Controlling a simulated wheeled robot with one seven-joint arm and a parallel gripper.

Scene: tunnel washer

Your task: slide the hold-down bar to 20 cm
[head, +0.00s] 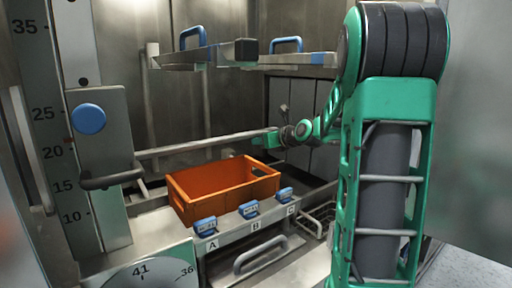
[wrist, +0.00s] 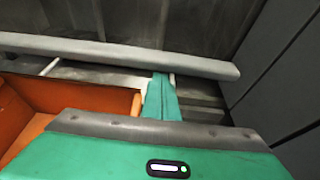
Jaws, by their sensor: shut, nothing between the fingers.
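The hold-down bar appears to be the long grey bar (head: 205,145) running across behind the orange crate, above crate height. It crosses the upper wrist view (wrist: 110,52). My gripper (head: 262,138) is shut and empty near the bar's right end. In the wrist view its fingertips (wrist: 161,80) meet the bar's lower edge; I cannot tell whether they touch.
The orange crate (head: 190,208) stands below the bar. Blue-tagged clips A, B and C (head: 248,210) line the front ledge. Two shelves with blue handles (head: 286,45) hang above. A dial (head: 140,272) is at the front, with a wire basket (head: 320,216) at right.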

